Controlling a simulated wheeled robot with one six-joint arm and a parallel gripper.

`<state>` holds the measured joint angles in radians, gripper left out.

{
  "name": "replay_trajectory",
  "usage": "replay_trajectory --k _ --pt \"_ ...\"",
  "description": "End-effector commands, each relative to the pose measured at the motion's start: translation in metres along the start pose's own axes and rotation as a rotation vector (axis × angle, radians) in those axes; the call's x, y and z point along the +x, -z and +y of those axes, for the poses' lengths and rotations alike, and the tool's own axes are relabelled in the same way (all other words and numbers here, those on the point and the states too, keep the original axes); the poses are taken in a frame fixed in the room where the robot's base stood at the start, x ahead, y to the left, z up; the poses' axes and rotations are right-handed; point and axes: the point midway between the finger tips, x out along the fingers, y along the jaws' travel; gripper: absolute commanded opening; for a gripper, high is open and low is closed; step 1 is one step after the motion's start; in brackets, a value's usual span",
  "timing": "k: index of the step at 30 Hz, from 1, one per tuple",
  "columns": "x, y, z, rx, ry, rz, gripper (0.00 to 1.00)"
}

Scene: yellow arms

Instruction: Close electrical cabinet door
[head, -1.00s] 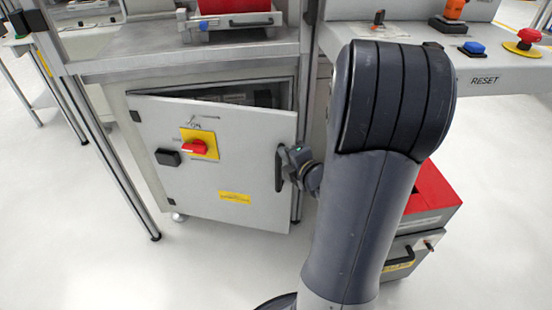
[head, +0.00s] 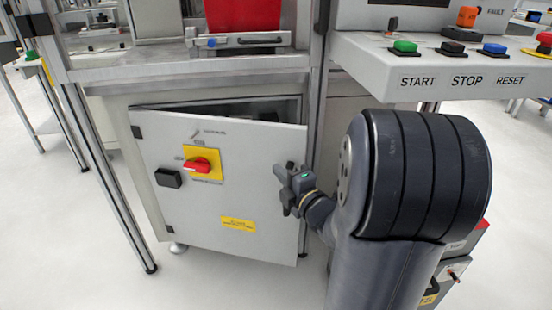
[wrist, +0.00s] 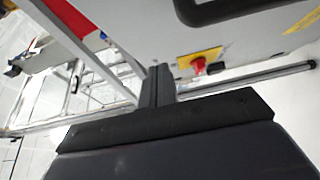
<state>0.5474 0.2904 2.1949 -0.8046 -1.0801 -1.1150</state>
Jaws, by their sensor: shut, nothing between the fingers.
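The light grey cabinet door (head: 215,200) is ajar, hinged on the left, with a dark gap along its top. It carries a red switch (head: 198,167) on a yellow plate, also seen in the wrist view (wrist: 198,66). My gripper (head: 286,172) is in front of the door's right side, covering the handle area there. In the wrist view its fingers (wrist: 158,75) are together and empty. The black door handle (wrist: 225,14) shows at the top of that view, apart from the fingertips in the picture. Whether the gripper touches the door cannot be told.
An aluminium frame post (head: 316,120) stands beside the door's right edge. A worktop (head: 190,68) lies above the cabinet. A control panel with START, STOP and RESET buttons (head: 450,68) overhangs at right. White floor (head: 90,240) is clear at left.

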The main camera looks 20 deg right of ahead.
Motion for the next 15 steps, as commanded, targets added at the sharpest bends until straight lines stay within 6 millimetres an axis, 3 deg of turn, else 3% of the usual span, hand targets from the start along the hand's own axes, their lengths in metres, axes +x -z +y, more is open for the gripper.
replay_trajectory --k 6,15 --pt "0.047 0.002 -0.002 0.000 -0.001 0.004 0.00" --pt "0.068 -0.026 -0.001 -0.001 0.000 -0.003 0.00"
